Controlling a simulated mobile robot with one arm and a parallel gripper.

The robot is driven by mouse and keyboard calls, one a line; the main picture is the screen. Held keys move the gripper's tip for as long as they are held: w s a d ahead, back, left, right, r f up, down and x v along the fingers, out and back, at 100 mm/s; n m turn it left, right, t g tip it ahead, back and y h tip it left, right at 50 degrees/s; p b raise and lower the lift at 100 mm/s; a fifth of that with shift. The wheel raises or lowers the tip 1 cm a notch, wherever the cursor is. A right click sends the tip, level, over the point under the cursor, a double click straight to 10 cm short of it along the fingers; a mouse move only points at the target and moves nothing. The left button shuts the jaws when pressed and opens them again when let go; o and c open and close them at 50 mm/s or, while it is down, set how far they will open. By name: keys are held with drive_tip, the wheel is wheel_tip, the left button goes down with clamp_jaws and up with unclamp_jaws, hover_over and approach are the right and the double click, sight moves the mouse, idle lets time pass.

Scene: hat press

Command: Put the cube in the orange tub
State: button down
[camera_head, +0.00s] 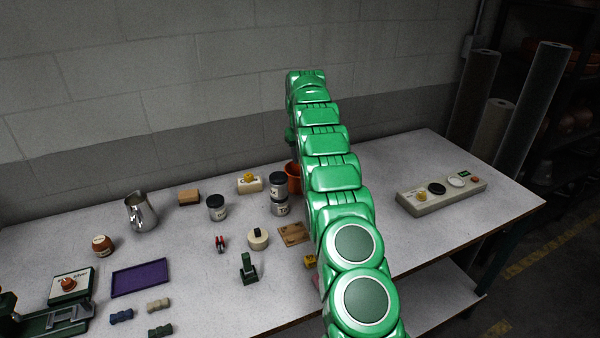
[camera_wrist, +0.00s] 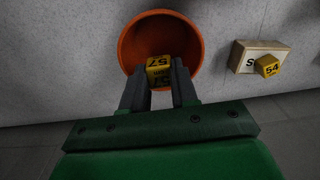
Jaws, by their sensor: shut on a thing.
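The orange tub (camera_wrist: 134,45) is seen from above in the wrist view, with its round opening towards me. In the head view the orange tub (camera_head: 292,179) stands near the back of the table, partly hidden by my arm. My gripper (camera_wrist: 161,68) is shut on a yellow cube (camera_wrist: 158,75) with black markings. In the wrist view the cube overlaps the tub's opening; its height above the rim cannot be told. In the head view my arm hides the gripper's hold, and the cube does not show there.
Black-lidded jars (camera_head: 278,184) stand left of the tub in the head view. A long control panel (camera_head: 420,203) lies to the right. A yellow object (camera_head: 309,261) is half hidden by my arm.

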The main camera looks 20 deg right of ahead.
drive_tip(key=shift+f, duration=4.8)
drive_tip(key=c, duration=0.9)
unclamp_jaws()
drive_tip(key=shift+f, duration=0.15)
drive_tip(key=shift+o, duration=0.2)
wheel_tip(320, 180, up, 12)
drive_tip(key=shift+f, duration=0.25)
drive_tip(key=shift+r, duration=0.4)
drive_tip(key=shift+a, duration=0.1)
